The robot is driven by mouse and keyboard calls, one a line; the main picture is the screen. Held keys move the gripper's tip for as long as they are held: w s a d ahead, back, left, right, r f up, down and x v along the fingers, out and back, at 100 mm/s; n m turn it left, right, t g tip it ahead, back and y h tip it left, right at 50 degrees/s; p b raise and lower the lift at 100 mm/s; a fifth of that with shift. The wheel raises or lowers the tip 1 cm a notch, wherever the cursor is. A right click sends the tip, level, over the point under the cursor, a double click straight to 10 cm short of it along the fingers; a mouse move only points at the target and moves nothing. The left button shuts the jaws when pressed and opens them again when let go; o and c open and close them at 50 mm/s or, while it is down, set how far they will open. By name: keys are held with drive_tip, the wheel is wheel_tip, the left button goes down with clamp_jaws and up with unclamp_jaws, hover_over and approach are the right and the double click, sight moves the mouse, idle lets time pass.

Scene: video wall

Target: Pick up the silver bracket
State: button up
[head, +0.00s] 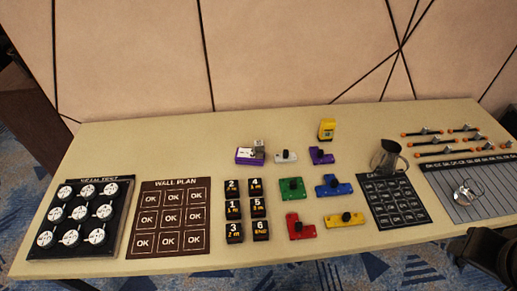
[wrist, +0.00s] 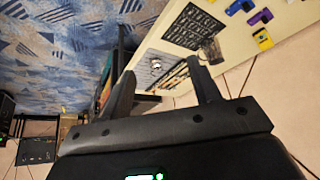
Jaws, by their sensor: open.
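The silver bracket (head: 285,156), a small pale grey piece with a dark knob, lies flat near the back middle of the table in the head view. It lies between a purple-based device and a purple bracket. I cannot make it out in the wrist view. My gripper (wrist: 162,68) is open and empty in the wrist view, with its two dark fingers apart. It is well away from the silver bracket, towards the table's right end. A dark part of my arm shows at the lower right of the head view.
Green (head: 292,188), blue (head: 333,187), red (head: 300,228), yellow (head: 344,220) and purple (head: 321,155) brackets lie around it. A yellow device (head: 327,129) stands behind. A metal pitcher (head: 386,157) stands to the right on a black mat (head: 408,217). The wall is close behind the table.

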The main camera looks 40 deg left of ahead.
drive_tip(key=shift+w, duration=0.1)
drive_tip(key=w+a+n+y, duration=0.2)
drive_tip(key=w+a+n, duration=0.1)
drive_tip(key=w+a, duration=0.85)
drive_tip(key=n+g+y, duration=0.1)
drive_tip(key=n+y, duration=0.2)
drive_tip(key=n, duration=0.3)
approach(259, 143)
drive_tip(key=x, duration=0.5)
drive_tip(key=shift+s+a+f, duration=0.2)
drive_tip(key=shift+s+a, duration=0.05)
drive_tip(key=shift+s, duration=0.05)
drive_tip(key=shift+w+x, duration=0.2)
drive_tip(key=shift+x, duration=1.1)
drive_tip(key=shift+w+x, duration=0.15)
drive_tip(key=shift+x, duration=1.15)
drive_tip(key=shift+d+r, duration=0.1)
drive_tip(key=shift+d, duration=0.1)
drive_tip(key=shift+c, duration=0.6)
